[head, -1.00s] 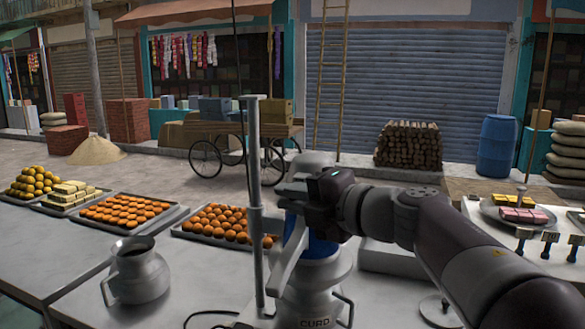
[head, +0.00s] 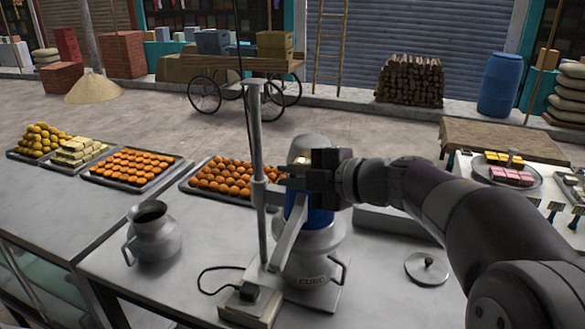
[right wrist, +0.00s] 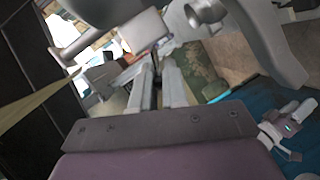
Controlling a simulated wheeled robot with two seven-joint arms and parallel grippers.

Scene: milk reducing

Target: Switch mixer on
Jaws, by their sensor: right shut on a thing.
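The mixer stands on the near counter in the head view. It has a tall grey pole (head: 256,150), a blue motor section (head: 320,215) with a grey domed top (head: 309,146), and sits over a metal can (head: 312,265) marked CURD. My right gripper (head: 291,174) reaches in from the right at the upper part of the mixer, in front of the blue section. Its fingers point left and are shut on a small part of the mixer, which they hide. In the right wrist view its narrow fingers (right wrist: 160,75) lie close together. My left gripper does not show.
A power box (head: 250,305) with a black cable sits by the pole's foot. A metal jug (head: 152,232) stands left, a lid (head: 427,268) lies right. Trays of orange sweets (head: 225,178) line the back edge. A plate of sweets (head: 510,177) is at right.

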